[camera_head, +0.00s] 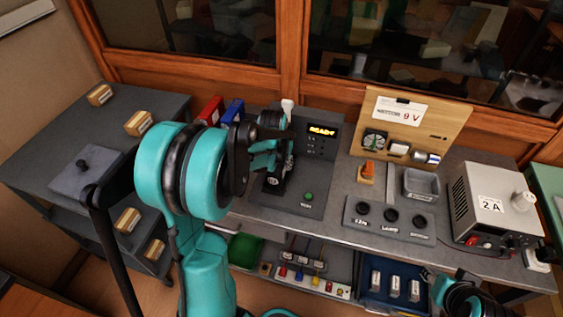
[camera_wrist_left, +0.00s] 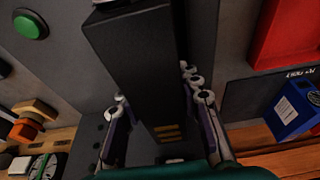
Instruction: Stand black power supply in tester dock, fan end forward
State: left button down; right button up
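The black power supply (camera_wrist_left: 135,60) is a long dark box with yellow marks near one end, between the fingers of my left gripper (camera_wrist_left: 160,110) in the left wrist view. The fingers appear to touch its two sides. In the head view my left gripper (camera_head: 272,150) is over the tester dock (camera_head: 255,195), a dark grey panel with a lit READY display (camera_head: 322,131) and a green button (camera_head: 308,196). My arm hides much of the supply there. Its seating and its fan end cannot be made out. My right gripper (camera_head: 465,300) is partly in view at the lower right, its fingers unclear.
Red (camera_head: 211,110) and blue (camera_head: 233,112) boxes stand left of the dock. Right of it are a wooden motor board (camera_head: 435,125), a grey tray (camera_head: 420,184), a three-socket panel (camera_head: 388,218) and a white 2A supply (camera_head: 492,205). A side table (camera_head: 60,125) holds small boxes.

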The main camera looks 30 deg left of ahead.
pick_arm(q)
jog(key=c, duration=1.2)
grip_release()
jog(key=shift+w+f, duration=0.1)
jog(key=shift+f, duration=0.05)
jog(key=shift+o, duration=0.7)
jog(key=shift+r, duration=0.4)
jog(key=p+v, duration=0.5)
jog(key=v, duration=0.6)
jog(key=shift+r, duration=0.25)
jog(key=s+d+r+m+t, duration=0.1)
jog(key=s+d+t, duration=0.1)
jog(key=s+d, duration=0.5)
jog(key=s+d+r+m+t, duration=0.1)
jog(key=s+d+r, duration=0.1)
jog(key=s+d, duration=0.5)
jog(key=shift+s+d+r+m+t+h, duration=0.3)
jog(key=shift+s+d+t+h, duration=0.1)
jog(key=shift+s, duration=0.6)
